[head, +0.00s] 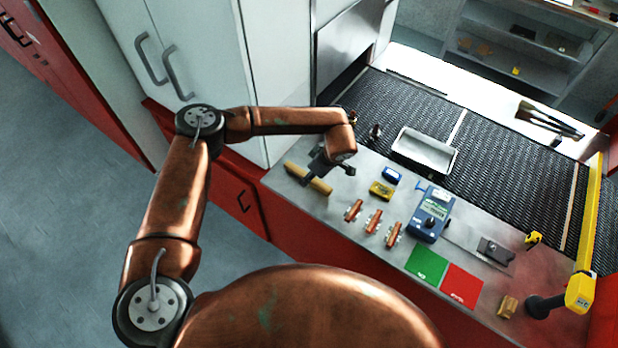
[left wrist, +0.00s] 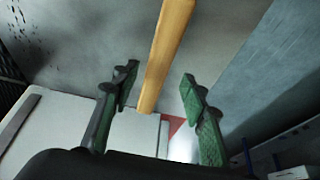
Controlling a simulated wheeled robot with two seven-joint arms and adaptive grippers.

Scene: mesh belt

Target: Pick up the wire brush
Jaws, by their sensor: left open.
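The wire brush, a long tan wooden bar (head: 308,179), lies at the left end of the grey bench top. Its bristles cannot be made out. My left gripper (head: 332,168) is just beside and above its right part in the head view. In the left wrist view the wooden bar (left wrist: 166,50) runs between the two green-padded fingers of my open left gripper (left wrist: 158,84), with a gap on both sides. I cannot tell how far the fingers are above it. My right gripper is not in view.
Copper-coloured pieces (head: 373,222), a blue meter (head: 432,215), and green (head: 427,264) and red (head: 462,285) squares lie along the bench (head: 285,203). A metal tray (head: 424,153) stands on the dark mesh belt (head: 490,150). White cabinets (head: 200,60) rise behind my left arm.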

